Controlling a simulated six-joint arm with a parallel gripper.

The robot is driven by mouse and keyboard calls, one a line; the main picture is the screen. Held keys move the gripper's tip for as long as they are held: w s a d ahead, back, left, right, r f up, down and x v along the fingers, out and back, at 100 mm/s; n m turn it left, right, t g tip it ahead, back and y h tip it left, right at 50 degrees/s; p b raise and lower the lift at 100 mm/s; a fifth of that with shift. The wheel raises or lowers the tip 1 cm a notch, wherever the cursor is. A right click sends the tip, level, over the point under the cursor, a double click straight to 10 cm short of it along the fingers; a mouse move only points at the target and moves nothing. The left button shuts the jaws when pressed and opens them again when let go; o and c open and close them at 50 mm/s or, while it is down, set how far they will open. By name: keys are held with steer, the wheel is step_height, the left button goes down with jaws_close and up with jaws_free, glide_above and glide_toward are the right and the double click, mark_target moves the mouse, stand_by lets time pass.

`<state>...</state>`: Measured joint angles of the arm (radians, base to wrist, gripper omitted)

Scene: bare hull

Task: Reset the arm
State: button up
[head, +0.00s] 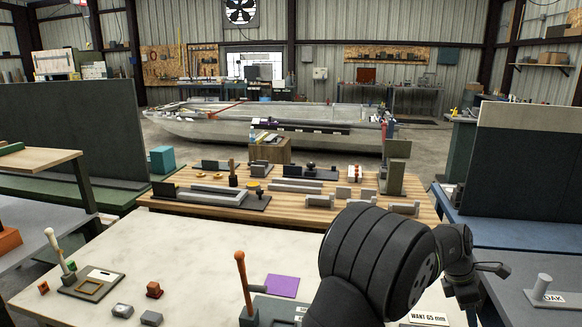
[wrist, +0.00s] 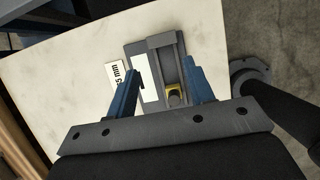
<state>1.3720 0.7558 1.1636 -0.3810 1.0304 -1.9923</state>
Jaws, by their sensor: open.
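In the wrist view my gripper (wrist: 161,68) has its two blue fingers spread wide apart. Between and beyond them is a grey fixture (wrist: 164,48) with a raised channel, a pale label strip and a small yellow part (wrist: 174,91) near its close end. I see nothing clamped in the fingers; whether they touch the fixture cannot be told. In the head view my dark arm reaches over the right front of the pale table (head: 180,250), and the fingers cannot be made out there.
A card reading WANT 65 mm (head: 428,318) lies at the front right. An orange-handled lever (head: 244,285), a purple square (head: 282,286), small blocks and a white-handled lever (head: 59,250) share the pale table. A wooden bench (head: 290,211) with several fixtures stands behind.

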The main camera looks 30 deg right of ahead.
step_height(320, 180, down, 8)
steer(key=shift+f, duration=0.1)
stand_by(0.4)
steer(key=o, duration=1.1)
steer(key=shift+o, duration=0.2)
steer(key=w+a+r+m+t+h, duration=0.1)
steer(key=w+a+r+m, duration=0.3)
steer(key=w+a+m, duration=0.45)
steer(key=w+a+r+m+t, duration=0.1)
steer(key=w+a+r+m, duration=0.45)
steer(key=w+m, duration=0.6)
step_height(320, 180, down, 10)
steer(key=w+d+n, duration=0.1)
steer(key=d+n, duration=0.1)
steer(key=shift+w+d, duration=0.2)
steer(key=shift+d, duration=0.2)
steer(key=shift+r, duration=0.2)
